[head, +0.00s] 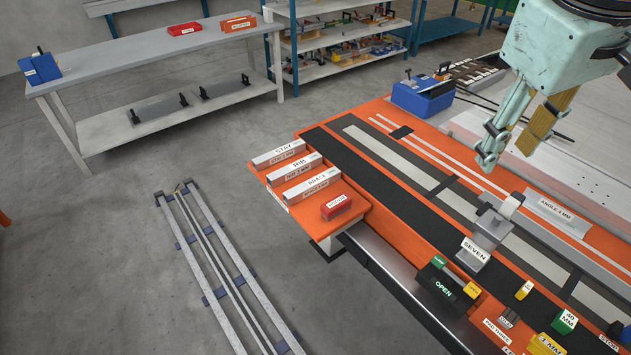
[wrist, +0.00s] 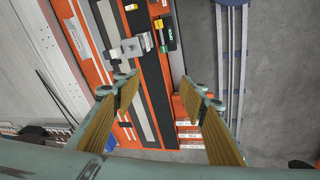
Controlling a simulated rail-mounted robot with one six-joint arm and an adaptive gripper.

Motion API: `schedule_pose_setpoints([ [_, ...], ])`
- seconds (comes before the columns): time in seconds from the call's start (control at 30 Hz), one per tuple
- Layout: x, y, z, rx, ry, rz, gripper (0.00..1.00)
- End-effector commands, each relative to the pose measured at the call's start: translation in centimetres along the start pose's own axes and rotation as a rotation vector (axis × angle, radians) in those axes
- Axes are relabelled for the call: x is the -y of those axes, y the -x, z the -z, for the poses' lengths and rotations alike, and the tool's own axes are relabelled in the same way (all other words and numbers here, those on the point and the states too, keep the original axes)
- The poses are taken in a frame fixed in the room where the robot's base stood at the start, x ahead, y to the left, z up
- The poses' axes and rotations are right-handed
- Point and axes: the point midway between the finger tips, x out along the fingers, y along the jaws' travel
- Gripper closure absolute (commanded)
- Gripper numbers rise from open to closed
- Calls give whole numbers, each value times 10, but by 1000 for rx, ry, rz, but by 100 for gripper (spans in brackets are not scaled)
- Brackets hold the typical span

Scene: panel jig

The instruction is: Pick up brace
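The brace (head: 312,187) is a pale grey bar with a label reading BRACE. It lies on the orange side shelf (head: 333,220), nearest of three similar bars. In the wrist view the brace (wrist: 184,123) shows small, partly hidden behind the right-hand finger. My gripper (head: 509,150) is open and empty, high above the orange jig table, well to the right of the brace in the head view. In the wrist view my gripper (wrist: 158,82) shows its two fingers wide apart with nothing between them.
The RIB bar (head: 294,169) and STAY bar (head: 278,153) lie beyond the brace, and a red block (head: 337,207) lies in front. A clamp labelled SEVEN (head: 476,249) and a black OPEN box (head: 447,288) stand on the jig. A grey workbench (head: 150,52) stands at the back left.

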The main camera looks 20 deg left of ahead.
Motion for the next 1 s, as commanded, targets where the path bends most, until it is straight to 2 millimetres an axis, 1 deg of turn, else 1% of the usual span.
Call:
schedule_pose_setpoints([
  [0.03, -1, -4, 11, 5, 27, 1, 61],
  [0.1, -1, -9, 25, 8, 65, 0, 61],
  [0.27, -2, -23, 56, 16, 152, -2, 61],
  [0.57, 3, -53, 114, 30, 314, -5, 61],
  [0.77, 12, -76, 151, 42, 430, -7, 61],
  [1.0, 28, -104, 196, 58, 601, -13, 61],
])
